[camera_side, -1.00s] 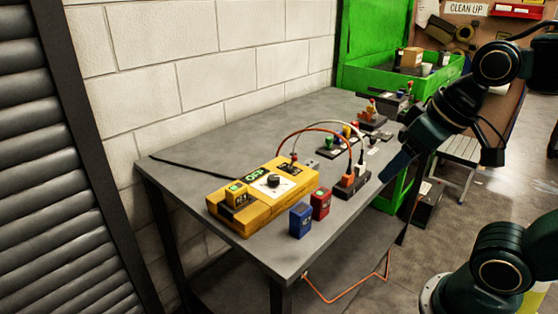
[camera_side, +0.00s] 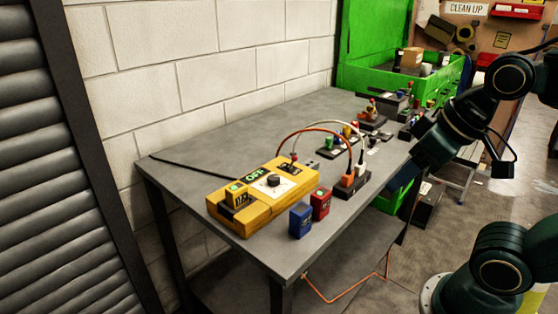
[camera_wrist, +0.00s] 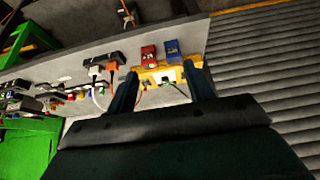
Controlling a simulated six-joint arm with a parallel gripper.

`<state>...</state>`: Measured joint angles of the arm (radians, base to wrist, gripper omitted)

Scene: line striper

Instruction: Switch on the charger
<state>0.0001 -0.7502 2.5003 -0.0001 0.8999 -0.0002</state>
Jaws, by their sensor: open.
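The charger (camera_side: 255,212) is a long yellow box lying on the grey table. It has a dark round knob (camera_side: 273,180) on a white plate and a small green panel (camera_side: 258,172) whose lettering seems to read OFF. A yellow block with a green top (camera_side: 237,195) sits at its near end. In the wrist view the charger (camera_wrist: 160,75) shows beyond and between the fingers, partly hidden. My gripper (camera_side: 396,180) is open and empty at the table's right edge, well apart from the charger; its two fingers also show in the wrist view (camera_wrist: 160,70).
A blue block (camera_side: 300,221) and a red block (camera_side: 320,204) stand right of the charger. A black socket strip (camera_side: 351,184) with orange and white plugs stands between charger and gripper, its cables arching up. Several small items sit behind. A green bin (camera_side: 385,80) is at the back.

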